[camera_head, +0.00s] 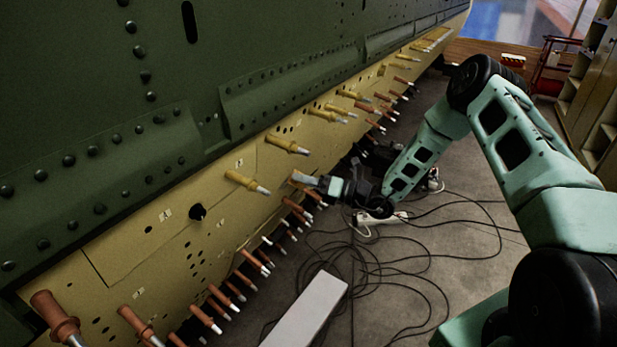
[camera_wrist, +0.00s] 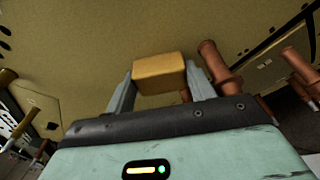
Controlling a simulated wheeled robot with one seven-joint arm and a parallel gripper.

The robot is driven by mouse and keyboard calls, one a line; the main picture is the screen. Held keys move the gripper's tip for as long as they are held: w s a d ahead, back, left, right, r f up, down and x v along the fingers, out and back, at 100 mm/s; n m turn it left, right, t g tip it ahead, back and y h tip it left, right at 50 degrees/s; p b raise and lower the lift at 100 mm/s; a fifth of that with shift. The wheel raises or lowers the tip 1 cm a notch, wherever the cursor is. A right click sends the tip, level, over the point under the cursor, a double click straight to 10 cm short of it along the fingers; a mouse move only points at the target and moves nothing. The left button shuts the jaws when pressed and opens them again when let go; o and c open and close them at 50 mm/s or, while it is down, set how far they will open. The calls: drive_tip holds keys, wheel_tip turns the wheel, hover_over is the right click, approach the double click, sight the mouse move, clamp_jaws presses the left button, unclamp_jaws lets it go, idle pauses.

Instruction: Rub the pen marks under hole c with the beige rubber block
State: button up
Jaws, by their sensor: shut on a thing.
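My gripper (camera_head: 318,181) is at the lower part of the yellow skin panel (camera_head: 130,240), near the row of copper-coloured pins. In the wrist view, my gripper (camera_wrist: 160,85) is shut on the beige rubber block (camera_wrist: 158,70), held between the two grey fingertips. The block faces the yellow panel; I cannot tell whether it touches it. In the head view the block is a small tan shape (camera_head: 303,176) at the fingertips. The pen marks and the letter of hole c cannot be made out here.
Copper-coloured pins stick out close beside my gripper, one just right of it (camera_wrist: 214,62). Yellow pins (camera_head: 287,144) stand out above it. Black cables (camera_head: 400,270) lie on the floor, with a white box (camera_head: 308,312) in front.

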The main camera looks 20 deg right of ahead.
sight(275, 191)
drive_tip(key=shift+s+a+p, duration=0.55)
drive_tip(key=shift+s+a, duration=0.3)
drive_tip(key=shift+a, duration=0.25)
drive_tip(key=shift+s+a+p, duration=0.5)
drive_tip(key=shift+s+a, duration=0.3)
drive_tip(key=shift+a, duration=0.25)
